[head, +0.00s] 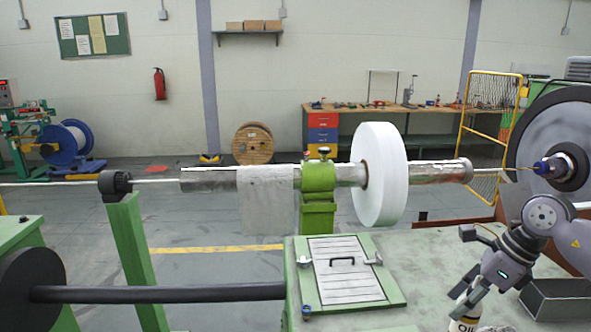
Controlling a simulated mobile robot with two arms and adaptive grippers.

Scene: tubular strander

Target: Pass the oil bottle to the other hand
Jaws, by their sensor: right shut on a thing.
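The oil bottle (465,323) is white with dark "OIL" lettering and shows at the lower right of the head view. Its lower part is cut off by the bottom edge. My right gripper (468,297) comes in from the right and is shut on the upper part of the bottle, its fingers hiding some of it. I cannot tell whether the bottle touches a surface. My left gripper is not in view.
A green machine bed (430,262) lies beside the right gripper, with a hatch plate (345,270) on it. A grey metal tray (556,300) is to the right. A large white reel (380,175) on a horizontal tube and a yellow guard (488,125) stand behind.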

